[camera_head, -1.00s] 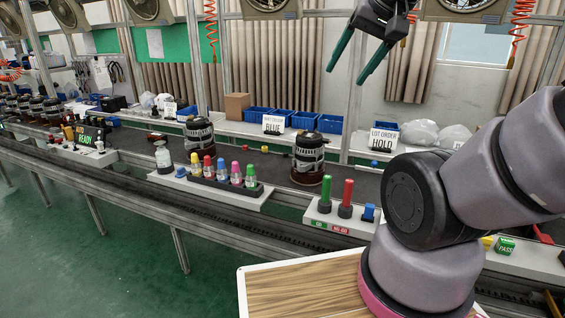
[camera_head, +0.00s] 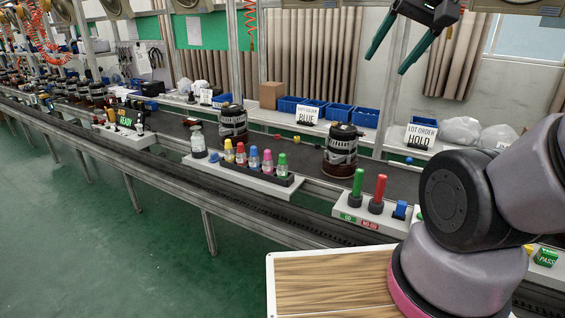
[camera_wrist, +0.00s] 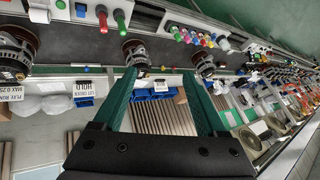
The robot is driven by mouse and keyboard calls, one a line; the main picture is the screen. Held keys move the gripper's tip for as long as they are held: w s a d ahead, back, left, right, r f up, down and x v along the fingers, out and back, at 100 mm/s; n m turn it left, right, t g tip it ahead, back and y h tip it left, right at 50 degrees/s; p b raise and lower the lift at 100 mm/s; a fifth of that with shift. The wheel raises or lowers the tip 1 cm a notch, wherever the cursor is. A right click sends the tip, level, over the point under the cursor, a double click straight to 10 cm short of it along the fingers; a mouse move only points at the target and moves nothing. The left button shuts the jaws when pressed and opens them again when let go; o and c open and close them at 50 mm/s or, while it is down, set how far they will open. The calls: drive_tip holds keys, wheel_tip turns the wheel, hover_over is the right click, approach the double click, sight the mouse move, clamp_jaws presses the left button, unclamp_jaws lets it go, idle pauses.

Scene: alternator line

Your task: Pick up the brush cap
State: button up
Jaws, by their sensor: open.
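My gripper (camera_head: 388,64) is open and empty, high above the line in the head view. Its two green fingers also show spread apart in the wrist view (camera_wrist: 160,74), with nothing between them. I cannot tell for sure which thing is the brush cap.
Alternators (camera_head: 233,122) (camera_head: 340,152) stand on the belt. In front are a rack of coloured bottles (camera_head: 253,178) and a panel with green and red handles (camera_head: 366,216). Blue bins (camera_head: 312,108) and a HOLD sign (camera_head: 420,136) stand behind. A wood-topped surface (camera_head: 330,282) is nearest me.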

drive_tip(key=w+a+r+n+g, duration=0.15)
drive_tip(key=w+n, duration=0.25)
drive_tip(key=w, duration=0.5)
drive_tip(key=n+g+h, duration=0.2)
drive_tip(key=n+g, duration=0.3)
drive_tip(key=n, duration=1)
hover_over(282, 154)
wheel_tip(282, 154, down, 32)
drive_tip(key=shift+n, duration=0.3)
drive_tip(key=f, duration=0.4)
drive_tip(key=shift+w+f, duration=0.3)
drive_tip(key=shift+w, duration=0.05)
wheel_tip(282, 154, down, 6)
drive_tip(key=shift+s+d+f, duration=0.1)
drive_tip(key=shift+s+f, duration=0.05)
drive_tip(key=shift+f, duration=0.05)
clamp_jaws()
